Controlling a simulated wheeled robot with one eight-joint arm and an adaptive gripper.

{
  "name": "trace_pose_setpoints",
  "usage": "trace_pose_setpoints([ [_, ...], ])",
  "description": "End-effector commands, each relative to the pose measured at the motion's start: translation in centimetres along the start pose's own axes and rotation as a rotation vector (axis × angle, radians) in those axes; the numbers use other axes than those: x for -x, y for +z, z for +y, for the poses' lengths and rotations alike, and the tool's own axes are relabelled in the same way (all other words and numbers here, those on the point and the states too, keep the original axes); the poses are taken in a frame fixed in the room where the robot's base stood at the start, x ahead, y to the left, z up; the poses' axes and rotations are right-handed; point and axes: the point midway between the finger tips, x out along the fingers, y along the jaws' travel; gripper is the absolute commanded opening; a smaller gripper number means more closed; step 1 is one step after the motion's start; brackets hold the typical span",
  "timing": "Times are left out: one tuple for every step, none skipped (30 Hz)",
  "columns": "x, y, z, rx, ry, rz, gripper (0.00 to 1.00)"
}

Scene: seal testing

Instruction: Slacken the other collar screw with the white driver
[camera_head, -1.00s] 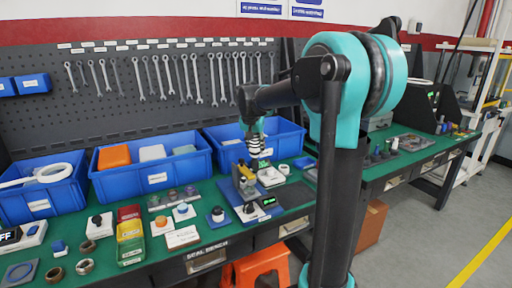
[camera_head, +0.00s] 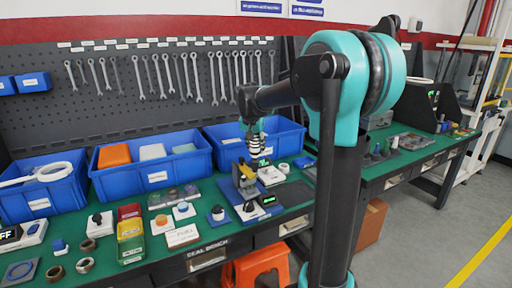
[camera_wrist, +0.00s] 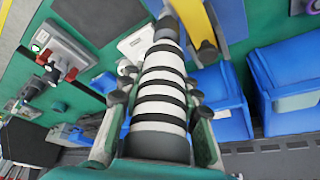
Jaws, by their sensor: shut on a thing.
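The white driver (camera_wrist: 162,105), with black bands around its handle, is between the fingers of my gripper (camera_wrist: 158,98) in the wrist view. My gripper is shut on it. In the head view the driver (camera_head: 255,142) hangs below my gripper (camera_head: 254,128), over a yellow and dark test fixture (camera_head: 243,178). The driver's far end points toward the fixture's yellow bracket (camera_wrist: 193,20) in the wrist view. The collar screws cannot be made out in either view, and I cannot tell whether the tip touches anything.
Blue bins (camera_head: 150,178) line the back of the green bench. Small parts and a yellow box (camera_head: 130,231) stand to the left. A dark mat (camera_head: 290,194) lies clear to the right.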

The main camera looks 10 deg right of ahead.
Motion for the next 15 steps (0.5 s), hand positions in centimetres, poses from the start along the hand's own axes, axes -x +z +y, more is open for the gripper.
trace_pose_setpoints([
  [-0.05, 0.0, -0.01, 0.0, 0.0, 0.0, 0.0],
  [-0.09, 0.02, -0.01, 0.0, 0.0, 0.0, 0.0],
  [-0.13, 0.04, -0.01, 0.0, 0.0, 0.0, 0.0],
  [-0.17, 0.06, 0.0, 0.0, 0.0, 0.0, 0.0],
  [-0.2, 0.07, -0.01, 0.0, 0.0, 0.0, 0.0],
  [-0.25, 0.09, 0.0, 0.0, 0.0, 0.0, 0.0],
  [-0.28, 0.1, -0.01, 0.0, 0.0, 0.0, 0.0],
  [-0.32, 0.12, -0.01, 0.0, 0.0, 0.0, 0.0],
  [-0.36, 0.13, -0.01, 0.0, 0.0, 0.0, 0.0],
  [-0.4, 0.15, 0.0, 0.0, 0.0, 0.0, 0.0],
  [-0.43, 0.16, -0.01, 0.0, 0.0, 0.0, 0.0],
  [-0.47, 0.18, 0.0, 0.0, 0.0, 0.0, 0.0],
  [-0.5, 0.19, -0.01, 0.0, 0.0, 0.0, 0.0],
  [-0.53, 0.2, -0.01, 0.0, 0.0, 0.0, 0.0],
  [-0.58, 0.22, -0.01, 0.0, 0.0, 0.0, 0.0],
])
